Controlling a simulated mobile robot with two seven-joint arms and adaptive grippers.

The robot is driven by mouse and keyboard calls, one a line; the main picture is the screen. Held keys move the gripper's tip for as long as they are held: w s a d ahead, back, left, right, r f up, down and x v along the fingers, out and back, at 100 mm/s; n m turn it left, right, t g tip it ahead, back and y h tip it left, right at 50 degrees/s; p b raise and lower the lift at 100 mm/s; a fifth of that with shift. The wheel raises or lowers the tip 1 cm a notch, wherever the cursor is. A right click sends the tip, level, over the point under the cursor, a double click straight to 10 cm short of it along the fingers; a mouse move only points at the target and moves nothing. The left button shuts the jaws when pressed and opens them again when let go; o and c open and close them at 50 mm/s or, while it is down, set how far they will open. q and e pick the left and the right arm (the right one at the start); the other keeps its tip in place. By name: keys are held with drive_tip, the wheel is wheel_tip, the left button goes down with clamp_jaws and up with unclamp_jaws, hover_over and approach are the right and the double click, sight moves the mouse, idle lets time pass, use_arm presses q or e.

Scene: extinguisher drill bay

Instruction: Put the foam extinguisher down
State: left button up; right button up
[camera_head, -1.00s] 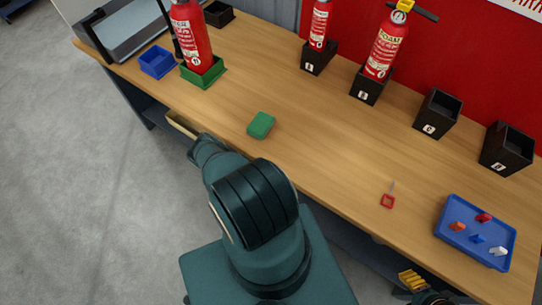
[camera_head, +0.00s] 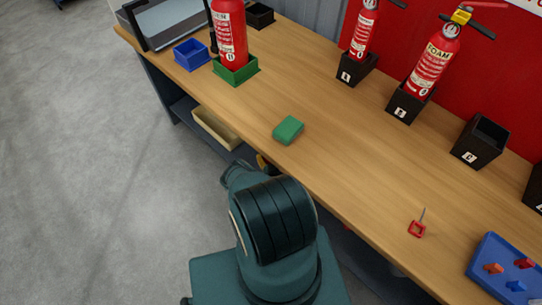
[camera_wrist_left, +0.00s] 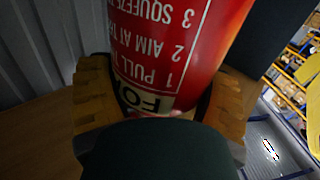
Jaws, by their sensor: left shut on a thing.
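In the left wrist view a red foam extinguisher (camera_wrist_left: 185,45) fills the middle, its white lettering upside down. My left gripper (camera_wrist_left: 160,105) is shut on it, one orange-yellow finger on each side of its label. Neither that grip nor my left gripper shows in the head view. In the head view an extinguisher marked FOAM (camera_head: 432,65) stands in a black numbered holder (camera_head: 405,108). Another red extinguisher (camera_head: 229,35) stands in a green box (camera_head: 240,75), its top cut off by the frame. My right gripper is not clearly in view.
A smaller extinguisher (camera_head: 362,35) stands in a black holder. An empty black holder (camera_head: 480,142) is to the right. A green block (camera_head: 288,130), a red-handled tool (camera_head: 417,229), a blue box (camera_head: 191,55) and a blue tray (camera_head: 490,262) are on the bench (camera_head: 345,150). Its middle is mostly clear.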

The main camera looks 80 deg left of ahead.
use_arm(q)
drive_tip(key=o, duration=1.1)
drive_tip(key=shift+d, duration=0.15)
drive_tip(key=p+v, duration=0.1)
drive_tip(key=v, duration=1)
drive_tip(key=shift+s+d, duration=0.2)
drive_tip(key=shift+d, duration=0.2)
